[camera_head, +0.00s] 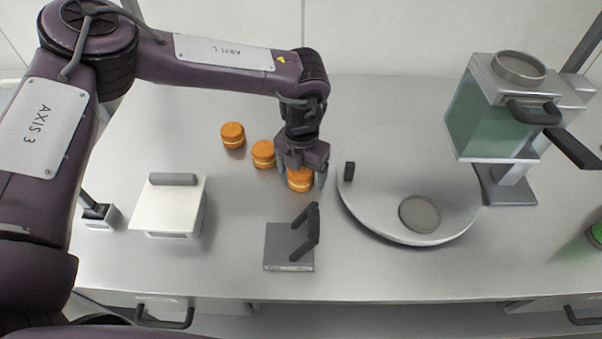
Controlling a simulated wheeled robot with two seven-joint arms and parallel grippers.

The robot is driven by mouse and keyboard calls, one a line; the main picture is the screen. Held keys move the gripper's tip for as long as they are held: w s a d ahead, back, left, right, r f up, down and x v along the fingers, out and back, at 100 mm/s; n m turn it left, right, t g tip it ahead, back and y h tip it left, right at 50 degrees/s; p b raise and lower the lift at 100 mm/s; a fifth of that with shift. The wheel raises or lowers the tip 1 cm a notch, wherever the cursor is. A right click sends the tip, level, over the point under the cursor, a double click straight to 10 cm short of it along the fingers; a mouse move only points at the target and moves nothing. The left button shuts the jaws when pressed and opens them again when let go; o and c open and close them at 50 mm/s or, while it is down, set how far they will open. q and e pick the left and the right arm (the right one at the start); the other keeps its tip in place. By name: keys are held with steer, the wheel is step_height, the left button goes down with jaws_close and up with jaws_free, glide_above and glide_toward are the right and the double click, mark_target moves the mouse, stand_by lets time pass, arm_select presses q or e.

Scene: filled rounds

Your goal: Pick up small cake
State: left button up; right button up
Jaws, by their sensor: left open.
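Three small round orange cakes with a pale filling stand in a slanting row on the grey table. The far-left cake (232,135) and the middle cake (263,154) stand clear of the gripper. The nearest cake (299,180) is under my left gripper (301,181), which points down over it. The jaws are open, with one finger on each side of this cake. I cannot tell whether either finger touches it. My right gripper is not in view.
A round white plate-like disc (440,225) with a small grey disc (419,213) is to the right. A grey block with a dark handle (289,247) stands in front. A white lidded box (168,205) is at left. A green-tank machine (495,115) stands back right.

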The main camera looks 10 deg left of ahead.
arm_select(q)
steer(key=shift+c, duration=0.4)
steer(key=c, duration=0.7)
steer(key=shift+r, duration=0.1)
